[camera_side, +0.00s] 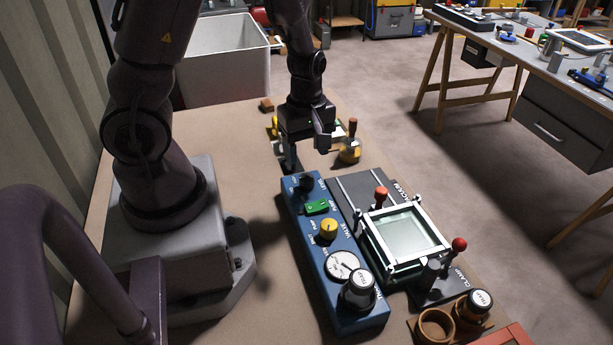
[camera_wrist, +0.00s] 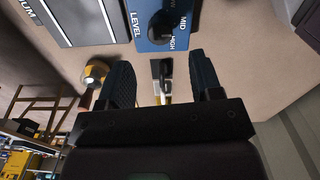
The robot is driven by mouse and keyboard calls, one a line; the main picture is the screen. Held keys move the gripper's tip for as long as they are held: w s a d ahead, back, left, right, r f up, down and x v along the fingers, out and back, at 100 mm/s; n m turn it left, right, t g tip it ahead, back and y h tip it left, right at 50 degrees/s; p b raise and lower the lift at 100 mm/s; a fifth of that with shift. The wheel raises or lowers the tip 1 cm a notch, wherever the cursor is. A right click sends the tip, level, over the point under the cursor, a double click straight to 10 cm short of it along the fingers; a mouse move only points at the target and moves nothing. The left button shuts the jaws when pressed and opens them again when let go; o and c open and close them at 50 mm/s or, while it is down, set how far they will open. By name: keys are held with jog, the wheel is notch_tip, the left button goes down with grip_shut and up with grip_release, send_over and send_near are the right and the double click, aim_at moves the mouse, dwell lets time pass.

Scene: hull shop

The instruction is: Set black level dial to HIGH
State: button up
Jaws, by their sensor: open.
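The black level dial (camera_side: 304,183) is a round knob at the far end of the blue panel (camera_side: 318,257). In the wrist view the dial (camera_wrist: 162,25) sits at the top, by white labels LEVEL, MID and HIGH; another label is partly cut off. I cannot clearly tell which mark it points to. My gripper (camera_side: 306,150) is open and empty, above and just beyond the dial's end of the panel, apart from it. In the wrist view the two dark fingers of my gripper (camera_wrist: 163,78) stand wide apart below the dial.
The panel also carries a green switch (camera_side: 317,208), a yellow valve knob (camera_side: 328,229) and a gauge (camera_side: 342,265). A glass-topped clamp frame (camera_side: 405,238) with red-ball levers stands right of it.

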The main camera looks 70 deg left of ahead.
aim_at(306, 177)
notch_tip(306, 177, down, 8)
jog(key=shift+r, duration=0.2)
jog(key=c, duration=0.9)
